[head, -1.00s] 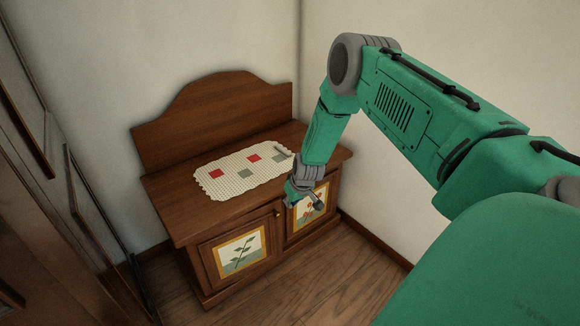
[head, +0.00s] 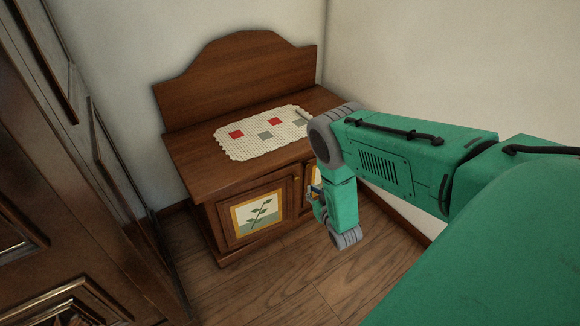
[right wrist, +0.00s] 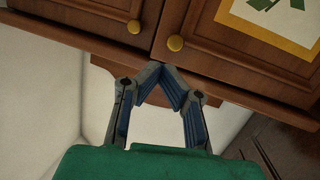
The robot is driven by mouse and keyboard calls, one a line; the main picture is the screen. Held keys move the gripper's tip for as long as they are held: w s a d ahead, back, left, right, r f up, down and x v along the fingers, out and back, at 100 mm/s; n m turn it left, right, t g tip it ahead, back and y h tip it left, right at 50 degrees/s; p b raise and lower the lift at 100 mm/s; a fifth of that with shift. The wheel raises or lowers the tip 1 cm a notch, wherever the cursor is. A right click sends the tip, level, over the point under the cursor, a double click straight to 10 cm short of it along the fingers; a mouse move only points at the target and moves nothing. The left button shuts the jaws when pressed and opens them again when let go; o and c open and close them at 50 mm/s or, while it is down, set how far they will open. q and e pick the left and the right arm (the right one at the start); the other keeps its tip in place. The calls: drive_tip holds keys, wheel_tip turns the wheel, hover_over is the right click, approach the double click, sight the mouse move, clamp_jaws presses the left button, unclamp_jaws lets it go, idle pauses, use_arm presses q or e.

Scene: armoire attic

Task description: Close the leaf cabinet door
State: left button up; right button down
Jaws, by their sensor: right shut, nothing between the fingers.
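The leaf cabinet door (head: 258,213), with a green leaf picture in a yellow frame, is the left door of the low wooden cabinet (head: 190,165). It looks flush or nearly flush with the front; a small gap cannot be ruled out. In the right wrist view the leaf door (right wrist: 215,45) is at upper right, its round brass knob (right wrist: 175,43) beside the other door's knob (right wrist: 134,27). My right gripper (head: 315,196) is at the cabinet front, right of the leaf door, partly hidden by my arm. Its fingertips (right wrist: 160,72) meet, empty, near the door edges. My left gripper is out of view.
The right door (head: 311,178) is mostly hidden behind my right arm. A pale cloth (head: 262,145) with red and grey squares lies on the cabinet top. A large dark wooden armoire (head: 60,180) stands at the left. Floor (head: 290,280) in front of the cabinet is clear.

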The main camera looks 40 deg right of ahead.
sight(287, 172)
drive_tip(key=s+a+t+y, duration=0.1)
drive_tip(key=s+a+t, duration=0.1)
drive_tip(key=s+a, duration=0.15)
drive_tip(key=shift+t, duration=0.4)
drive_tip(key=b+x, duration=0.2)
drive_tip(key=x, duration=0.2)
drive_tip(key=b+x, duration=0.2)
drive_tip(key=x, duration=0.3)
drive_tip(key=b+x, duration=0.2)
drive_tip(key=x, duration=0.3)
drive_tip(key=shift+w+a+f, duration=0.15)
drive_tip(key=shift+a+f, duration=0.15)
drive_tip(key=shift+a, duration=0.05)
